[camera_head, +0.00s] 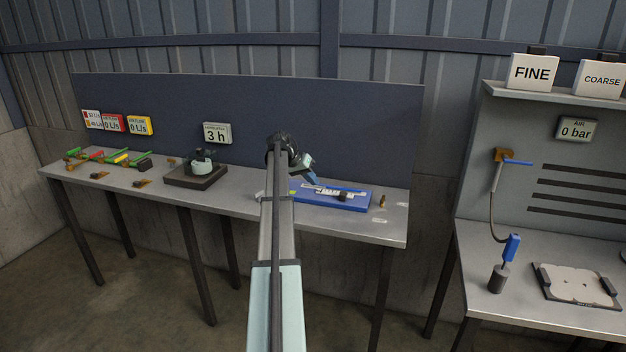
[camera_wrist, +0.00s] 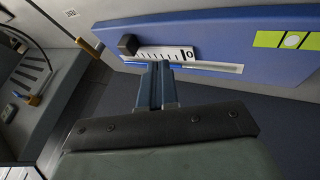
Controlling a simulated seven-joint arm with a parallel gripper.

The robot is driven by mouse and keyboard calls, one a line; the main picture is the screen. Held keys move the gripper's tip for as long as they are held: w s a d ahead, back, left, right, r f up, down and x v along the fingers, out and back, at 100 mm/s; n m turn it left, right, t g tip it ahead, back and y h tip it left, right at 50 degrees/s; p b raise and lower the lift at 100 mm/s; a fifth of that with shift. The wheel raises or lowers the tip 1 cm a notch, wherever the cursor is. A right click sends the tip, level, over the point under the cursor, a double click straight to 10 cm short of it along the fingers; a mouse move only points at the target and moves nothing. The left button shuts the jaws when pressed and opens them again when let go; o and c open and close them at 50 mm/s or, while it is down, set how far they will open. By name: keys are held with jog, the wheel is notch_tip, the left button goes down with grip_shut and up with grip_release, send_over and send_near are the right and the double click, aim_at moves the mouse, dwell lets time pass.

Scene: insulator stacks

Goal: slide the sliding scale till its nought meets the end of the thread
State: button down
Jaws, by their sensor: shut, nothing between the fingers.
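The blue board (camera_head: 350,204) lies on the bench right of my arm; it also shows in the wrist view (camera_wrist: 225,38). On it, the white sliding scale (camera_wrist: 168,52) has black ticks, a nought at its right end and a dark block (camera_wrist: 128,44) at its left end. The blue thread (camera_wrist: 178,65) lies in a pale groove (camera_wrist: 220,69) alongside the scale. Its right end appears just past my fingers, close to the nought; exact alignment cannot be told. My gripper (camera_wrist: 157,64) is shut and empty, its tips over the thread and partly hiding it. Contact cannot be told.
A brass piece (camera_head: 382,201) stands right of the board. Lime-green patches (camera_wrist: 290,40) mark the board's other end. A dark device (camera_head: 197,173) stands farther left on the bench (camera_head: 235,204). A second bench (camera_head: 540,305) stands at the right, beyond a gap.

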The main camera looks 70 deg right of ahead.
aim_at(337, 201)
jog(key=x, duration=0.7)
jog(key=shift+s+d+f, duration=0.1)
jog(key=shift+f, duration=0.1)
jog(key=shift+s+r, duration=0.15)
jog(key=shift+s, duration=1.7)
jog(key=shift+s, duration=1)
